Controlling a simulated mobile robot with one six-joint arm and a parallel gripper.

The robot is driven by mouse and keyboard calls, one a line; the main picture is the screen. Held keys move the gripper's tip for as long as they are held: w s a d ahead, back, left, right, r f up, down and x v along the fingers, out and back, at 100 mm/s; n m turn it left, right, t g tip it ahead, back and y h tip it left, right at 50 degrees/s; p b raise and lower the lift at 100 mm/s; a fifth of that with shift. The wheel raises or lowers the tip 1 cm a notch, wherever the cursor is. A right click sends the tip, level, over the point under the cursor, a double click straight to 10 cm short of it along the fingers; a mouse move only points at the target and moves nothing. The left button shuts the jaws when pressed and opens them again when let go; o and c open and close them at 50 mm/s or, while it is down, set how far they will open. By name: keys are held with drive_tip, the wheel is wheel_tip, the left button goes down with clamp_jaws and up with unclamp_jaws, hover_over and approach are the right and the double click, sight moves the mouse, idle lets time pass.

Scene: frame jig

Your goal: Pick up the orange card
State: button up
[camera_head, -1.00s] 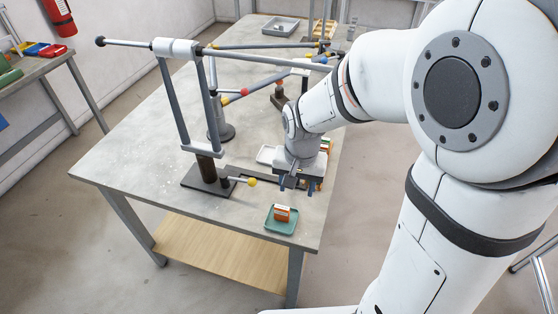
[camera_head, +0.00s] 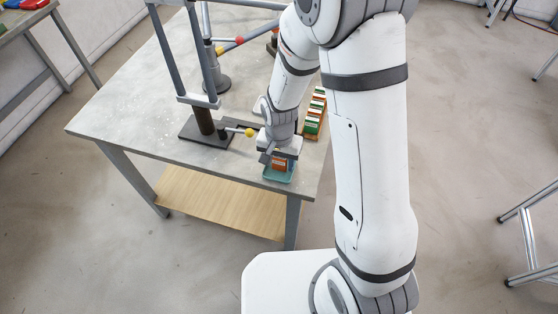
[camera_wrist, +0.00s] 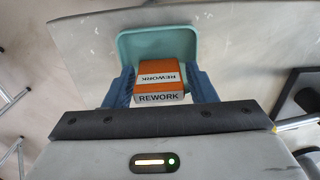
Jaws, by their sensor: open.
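The orange card (camera_wrist: 158,76) is a small orange and white block marked "REWORK". It sits in a teal tray (camera_wrist: 187,43) in the wrist view. In the head view the card (camera_head: 280,165) shows just below my gripper, over the teal tray (camera_head: 278,176) near the table's front corner. My gripper (camera_wrist: 161,86) is open, with one blue finger on the left and one on the right of the card. I cannot tell whether the fingers touch it.
A wooden rack (camera_head: 314,117) with several green and orange cards stands right of my gripper. A frame jig with a dark base (camera_head: 207,130) and a yellow-knobbed lever (camera_head: 248,132) stands to the left. The table's front left (camera_head: 130,125) is clear.

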drive_tip(key=shift+f, duration=0.15)
drive_tip(key=shift+c, duration=0.5)
drive_tip(key=c, duration=0.6)
